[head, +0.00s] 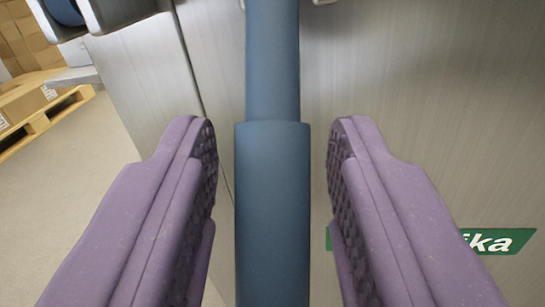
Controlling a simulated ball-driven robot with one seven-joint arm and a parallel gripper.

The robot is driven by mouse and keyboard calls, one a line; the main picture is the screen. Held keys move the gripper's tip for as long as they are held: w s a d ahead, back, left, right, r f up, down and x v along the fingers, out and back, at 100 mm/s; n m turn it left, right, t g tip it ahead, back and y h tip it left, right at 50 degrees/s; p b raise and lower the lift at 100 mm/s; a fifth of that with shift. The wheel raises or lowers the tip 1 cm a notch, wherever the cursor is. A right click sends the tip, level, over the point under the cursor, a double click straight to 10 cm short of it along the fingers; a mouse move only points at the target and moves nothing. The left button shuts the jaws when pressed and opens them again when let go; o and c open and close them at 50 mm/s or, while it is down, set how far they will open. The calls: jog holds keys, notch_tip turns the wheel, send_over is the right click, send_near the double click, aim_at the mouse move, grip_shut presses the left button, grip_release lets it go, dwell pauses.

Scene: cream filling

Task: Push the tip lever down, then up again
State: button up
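A blue cylindrical lever (272,190) runs vertically through the middle of the head view, with a thicker lower sleeve and a thinner upper part. My gripper (272,160) has two purple, textured fingers, one on each side of the lever. The fingers are apart, with a visible gap between each finger and the lever, so the gripper is open around or in front of it. How deep the lever sits between the fingers is hard to tell. The lever's lower end leaves the picture at the bottom edge.
A brushed-metal machine panel (430,110) stands behind the lever, with a green label (505,241) partly hidden by the right finger. At the left are a wooden pallet (45,115), cardboard boxes (25,45) and open floor (70,190). A metal-and-blue part (110,12) juts in at the top left.

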grip_shut()
